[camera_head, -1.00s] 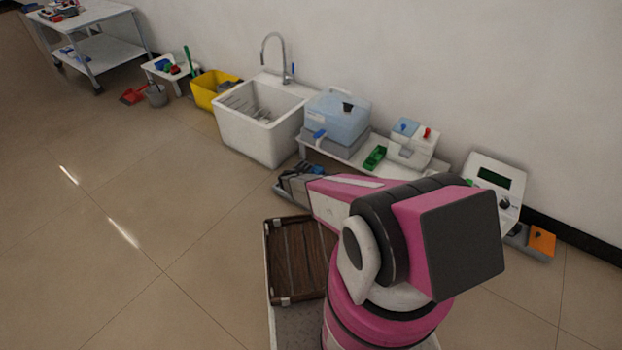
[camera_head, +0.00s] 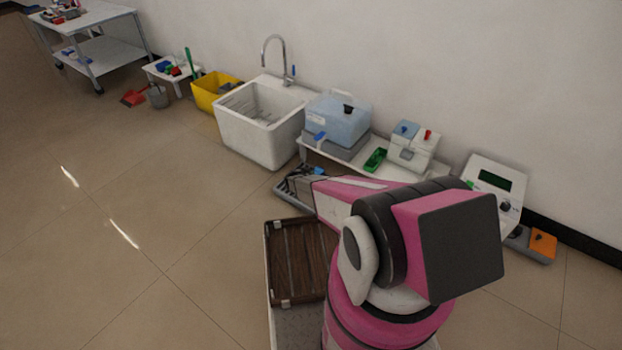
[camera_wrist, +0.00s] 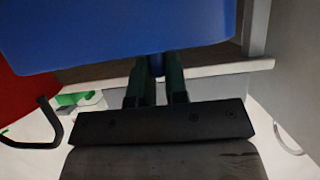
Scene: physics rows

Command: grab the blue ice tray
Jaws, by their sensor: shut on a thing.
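A blue thing, which I take for the blue ice tray (camera_wrist: 120,30), fills the top of the wrist view; only part of it shows. My gripper (camera_wrist: 156,80) has its two dark fingers close together below it, shut on a narrow blue part between the fingertips. In the head view my arm hides most of the gripper. A small blue patch (camera_head: 319,171) shows there beside the wrist; I cannot tell its full shape.
A grey floor tray (camera_head: 290,199) lies beside my wrist. Behind it, a low white bench holds a light-blue box (camera_head: 340,116) and a green tray (camera_head: 375,159). A white sink (camera_head: 258,140) stands left. A red thing (camera_wrist: 22,98) is left in the wrist view.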

